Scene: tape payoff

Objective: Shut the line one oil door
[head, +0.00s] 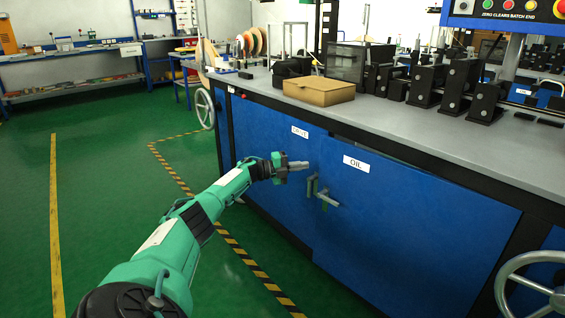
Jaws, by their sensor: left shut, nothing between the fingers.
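The blue oil door (410,220) with its white OIL label is on the front of the long bench cabinet. It appears to stand slightly ajar, with a dark gap along its top edge. Its grey handle (323,196) is near its left edge. My left gripper (303,165) is shut and empty, in front of the cabinet, above and left of the handle. It appears apart from the handle, though the depth is hard to judge. My right gripper is not in view.
Another blue door (265,150), its label partly hidden by nothing but too small to read surely, is left of the oil door. A cardboard box (319,91) sits on the bench top. Handwheels stand at left (204,109) and lower right (540,284). Green floor is clear at left.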

